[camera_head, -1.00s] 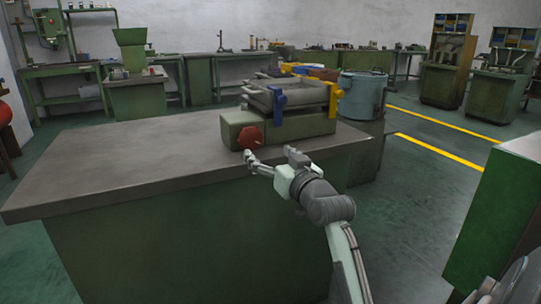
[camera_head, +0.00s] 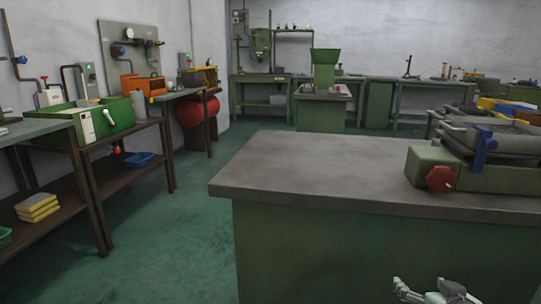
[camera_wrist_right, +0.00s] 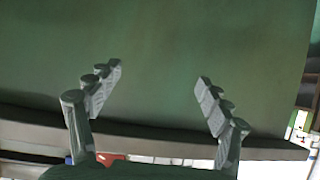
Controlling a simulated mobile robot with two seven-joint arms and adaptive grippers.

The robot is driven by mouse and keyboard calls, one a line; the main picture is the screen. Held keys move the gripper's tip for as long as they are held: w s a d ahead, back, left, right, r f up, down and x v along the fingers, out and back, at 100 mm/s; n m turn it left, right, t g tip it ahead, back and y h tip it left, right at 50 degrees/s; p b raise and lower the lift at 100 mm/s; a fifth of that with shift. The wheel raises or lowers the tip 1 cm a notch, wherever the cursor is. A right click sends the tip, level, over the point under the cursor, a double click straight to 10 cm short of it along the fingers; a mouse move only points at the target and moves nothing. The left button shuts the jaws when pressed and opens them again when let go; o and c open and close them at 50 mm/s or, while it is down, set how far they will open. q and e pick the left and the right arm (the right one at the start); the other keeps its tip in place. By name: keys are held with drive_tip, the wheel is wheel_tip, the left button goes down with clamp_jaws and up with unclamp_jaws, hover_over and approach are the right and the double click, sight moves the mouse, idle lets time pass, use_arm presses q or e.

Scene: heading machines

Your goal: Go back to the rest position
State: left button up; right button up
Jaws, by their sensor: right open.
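My right gripper (camera_head: 428,287) shows at the bottom right of the head view, low in front of the green bench, with only its fingers and part of the hand inside the picture. In the right wrist view its two fingers (camera_wrist_right: 158,95) are spread apart with nothing between them, and the bench's green side (camera_wrist_right: 165,45) fills the space beyond. The gripper is apart from the machine with the red knob (camera_head: 440,178) on the bench top. My left gripper is not in view.
The green bench with a grey top (camera_head: 310,170) stands ahead on the right. Shelving tables with a green box (camera_head: 108,118) line the left wall. A green machine with a hopper (camera_head: 325,75) stands at the back. The floor (camera_head: 185,240) between shelves and bench is clear.

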drive_tip(key=s+a+f+g, duration=0.2)
drive_tip(key=s+f, duration=0.3)
drive_tip(key=f, duration=0.4)
drive_tip(key=s+a+f+n+g, duration=0.1)
drive_tip(key=s+a+f+g, duration=0.2)
drive_tip(key=f, duration=0.6)
drive_tip(key=shift+s+n+y, duration=0.3)
drive_tip(key=shift+s+y, duration=0.1)
drive_tip(key=shift+s, duration=0.65)
drive_tip(key=s+a+f+g, duration=0.1)
drive_tip(key=s+f, duration=0.3)
drive_tip(key=s+a+f+n+g, duration=0.1)
drive_tip(key=s+f+g, duration=0.1)
drive_tip(key=s, duration=0.3)
drive_tip(key=s+a+f+g, duration=0.1)
drive_tip(key=s+f, duration=0.4)
drive_tip(key=shift+s+a+f+g, duration=0.1)
drive_tip(key=shift+s+f+g, duration=0.05)
drive_tip(key=shift+f+g, duration=0.15)
drive_tip(key=shift+c, duration=0.5)
